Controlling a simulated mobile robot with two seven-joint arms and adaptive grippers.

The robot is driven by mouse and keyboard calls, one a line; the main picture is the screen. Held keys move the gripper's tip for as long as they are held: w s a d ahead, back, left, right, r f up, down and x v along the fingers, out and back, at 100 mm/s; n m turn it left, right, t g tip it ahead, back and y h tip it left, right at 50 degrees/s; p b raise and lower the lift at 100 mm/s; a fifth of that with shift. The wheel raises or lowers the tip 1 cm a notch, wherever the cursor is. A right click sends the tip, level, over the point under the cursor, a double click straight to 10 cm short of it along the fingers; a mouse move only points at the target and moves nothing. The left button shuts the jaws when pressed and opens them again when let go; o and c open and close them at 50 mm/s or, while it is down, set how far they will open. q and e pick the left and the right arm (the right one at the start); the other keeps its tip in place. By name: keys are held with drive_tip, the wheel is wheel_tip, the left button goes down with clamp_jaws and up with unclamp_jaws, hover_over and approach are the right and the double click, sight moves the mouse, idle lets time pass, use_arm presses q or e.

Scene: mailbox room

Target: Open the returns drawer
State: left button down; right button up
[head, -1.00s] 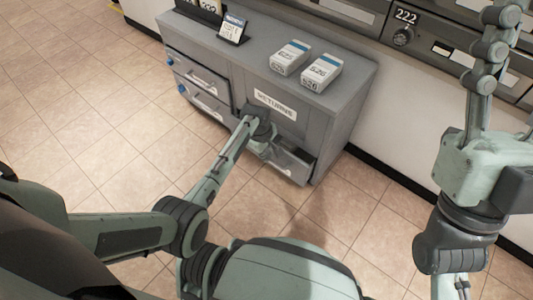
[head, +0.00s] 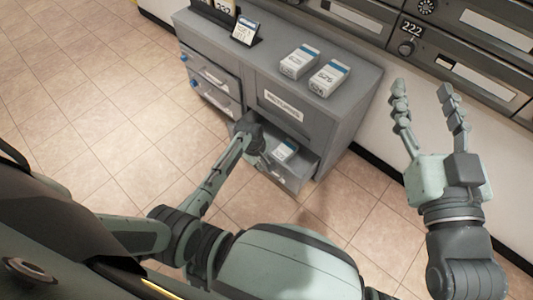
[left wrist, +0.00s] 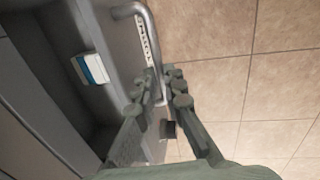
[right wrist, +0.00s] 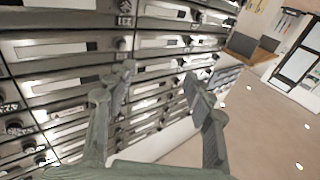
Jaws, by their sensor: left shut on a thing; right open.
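The returns drawer (head: 282,176) is in the lower right of the grey cabinet, under a panel with the label "RETURNS" (head: 284,105). It stands partly pulled out, with a white and blue box (head: 284,149) inside. In the left wrist view the box (left wrist: 94,69) lies on the drawer floor, and the drawer's bar handle (left wrist: 146,30) runs along its front. My left gripper (left wrist: 162,82) is shut on the handle; in the head view its hand hides part of the drawer. My right gripper (head: 425,92) is open and empty, raised right of the cabinet.
Two white and blue boxes (head: 299,62) (head: 329,78) and a small sign (head: 245,31) stand on the cabinet top (head: 275,50). Other drawers (head: 210,80) are at its left. Mailboxes (head: 465,68) line the wall at right. The tiled floor before the cabinet is clear.

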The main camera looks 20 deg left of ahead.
drive_tip(key=s+d+f+m+g+h+p, duration=0.1)
drive_tip(key=s+d+f+g+h+p, duration=0.15)
drive_tip(key=d+f+g, duration=0.45)
drive_tip(key=s+d+f+g+h+p, duration=0.1)
drive_tip(key=s+d+f+g+h, duration=0.3)
drive_tip(key=f, duration=0.5)
drive_tip(key=s+d+f+m+g+h+p, duration=0.1)
drive_tip(key=s+d+f+g+p, duration=0.2)
drive_tip(key=s+d, duration=0.45)
use_arm(q)
drive_tip(key=s+a+p, duration=0.1)
drive_tip(key=s+a, duration=0.2)
drive_tip(key=s, duration=0.7)
drive_tip(key=shift+s+a, duration=0.35)
drive_tip(key=shift+a, duration=0.05)
use_arm(e)
drive_tip(key=a+x, duration=0.1)
drive_tip(key=x, duration=0.5)
drive_tip(key=shift+s+f+g, duration=0.2)
drive_tip(key=shift+s+g, duration=0.05)
drive_tip(key=shift+g, duration=0.05)
drive_tip(key=shift+a, duration=0.15)
use_arm(q)
drive_tip(key=c, duration=1.6)
unclamp_jaws()
drive_tip(key=shift+w, duration=0.1)
